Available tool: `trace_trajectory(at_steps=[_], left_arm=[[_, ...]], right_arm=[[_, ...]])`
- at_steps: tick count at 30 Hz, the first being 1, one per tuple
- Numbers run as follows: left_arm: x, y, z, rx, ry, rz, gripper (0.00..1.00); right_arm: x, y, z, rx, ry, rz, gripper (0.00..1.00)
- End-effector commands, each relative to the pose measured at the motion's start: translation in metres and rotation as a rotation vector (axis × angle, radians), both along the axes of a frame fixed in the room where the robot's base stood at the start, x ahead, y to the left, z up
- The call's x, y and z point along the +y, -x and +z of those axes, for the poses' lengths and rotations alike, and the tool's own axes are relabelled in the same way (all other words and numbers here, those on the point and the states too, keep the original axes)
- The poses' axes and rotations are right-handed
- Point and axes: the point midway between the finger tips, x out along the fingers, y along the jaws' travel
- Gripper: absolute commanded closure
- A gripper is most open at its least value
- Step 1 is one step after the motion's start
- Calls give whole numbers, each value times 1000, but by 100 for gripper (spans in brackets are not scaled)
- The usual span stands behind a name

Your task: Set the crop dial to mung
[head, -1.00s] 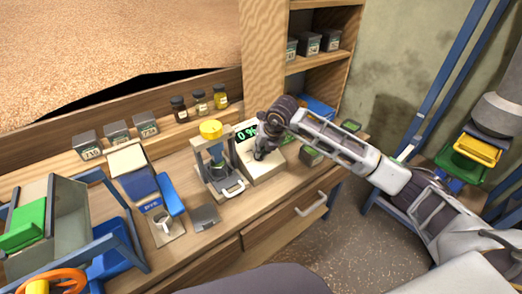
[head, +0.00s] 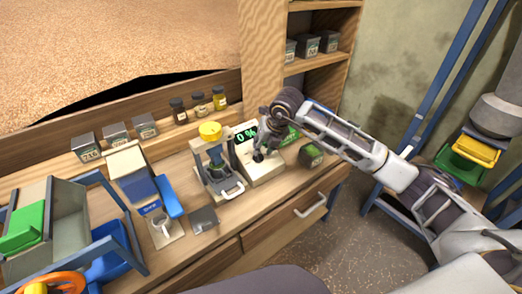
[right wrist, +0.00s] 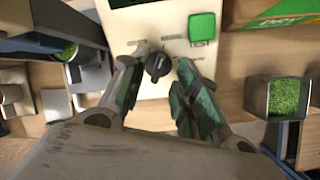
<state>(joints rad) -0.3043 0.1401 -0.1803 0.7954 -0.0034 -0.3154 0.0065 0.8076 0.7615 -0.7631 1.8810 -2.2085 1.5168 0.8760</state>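The meter (head: 262,172) is a pale box on the bench with a dark display (head: 246,134) reading 0 % in green. In the right wrist view its pale face (right wrist: 158,112) carries a black dial knob (right wrist: 158,65) with small grey label marks around it, too small to read, and a green square button (right wrist: 202,27). My right gripper (right wrist: 160,66) is open, with one finger on each side of the dial; contact cannot be told. In the head view my right gripper (head: 262,150) hangs over the meter and partly hides the dial. My left gripper is not in view.
A stand with a yellow top (head: 210,131) is just left of the meter. A green-filled cup (right wrist: 280,97) and a green packet (right wrist: 275,12) are on its right. Several small grey boxes and bottles (head: 199,104) line the back ledge.

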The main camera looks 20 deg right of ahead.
Motion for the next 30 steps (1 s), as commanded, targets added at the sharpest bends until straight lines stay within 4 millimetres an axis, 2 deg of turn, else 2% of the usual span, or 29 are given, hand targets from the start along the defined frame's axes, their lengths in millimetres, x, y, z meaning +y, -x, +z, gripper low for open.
trace_trajectory(at_steps=[9,15,21,30], left_arm=[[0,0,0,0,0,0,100],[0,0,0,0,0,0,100],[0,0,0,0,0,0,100],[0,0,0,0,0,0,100]], right_arm=[[-8,18,45,-3,0,-1,69],[-12,27,65,-3,1,-2,69],[-13,32,74,-1,0,0,69],[-13,32,75,-1,0,0,69]])
